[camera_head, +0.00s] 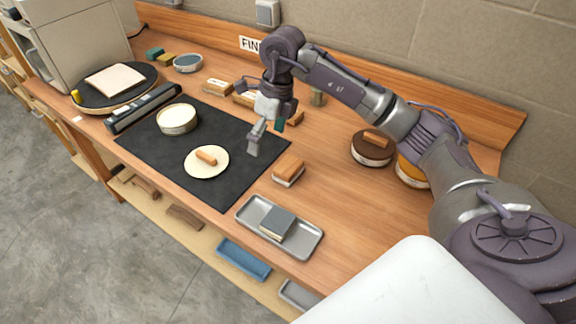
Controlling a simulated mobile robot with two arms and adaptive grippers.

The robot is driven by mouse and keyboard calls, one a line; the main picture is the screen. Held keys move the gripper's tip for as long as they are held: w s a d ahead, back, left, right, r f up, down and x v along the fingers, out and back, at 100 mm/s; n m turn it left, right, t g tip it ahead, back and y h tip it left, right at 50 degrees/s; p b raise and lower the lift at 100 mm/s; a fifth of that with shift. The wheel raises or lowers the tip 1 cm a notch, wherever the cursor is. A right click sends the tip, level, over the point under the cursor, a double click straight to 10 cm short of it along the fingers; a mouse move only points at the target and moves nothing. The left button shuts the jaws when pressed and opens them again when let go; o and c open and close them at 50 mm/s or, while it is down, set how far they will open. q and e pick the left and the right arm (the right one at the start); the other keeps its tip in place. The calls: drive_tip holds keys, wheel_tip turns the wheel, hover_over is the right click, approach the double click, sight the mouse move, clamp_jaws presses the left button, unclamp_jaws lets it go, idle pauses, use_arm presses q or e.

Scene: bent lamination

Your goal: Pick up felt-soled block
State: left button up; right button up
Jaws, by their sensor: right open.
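A wooden block with a pale layer along its lower side (288,171) sits on the bench just right of the black mat; it looks like the felt-soled block, though its underside is hidden. Similar blocks lie farther back, one of them (217,87) behind the mat and another (295,118) partly hidden behind my right gripper. My right gripper (266,139) is open and empty, pointing down above the mat's right edge. It is up and to the left of the nearer block, apart from it. My left gripper is out of view.
The black mat (150,145) holds a cream round tin (177,119) and a cream disc (198,167) with a small wooden piece on it. A metal tray (308,243) with a grey-topped block stands at the front edge.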

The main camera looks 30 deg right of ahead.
drive_tip(key=r+h, duration=0.1)
drive_tip(key=h, duration=0.1)
hover_over(288, 165)
drive_tip(key=shift+m, duration=0.4)
wheel_tip(288, 165, down, 8)
drive_tip(key=shift+d+r+p, duration=0.1)
drive_tip(key=shift+r+p, duration=0.15)
drive_tip(key=shift+p, duration=0.6)
wheel_tip(288, 165, down, 5)
drive_tip(key=shift+r+p, duration=0.2)
drive_tip(key=shift+p, duration=1)
drive_tip(key=shift+f, duration=0.55)
drive_tip(key=c, duration=1.1)
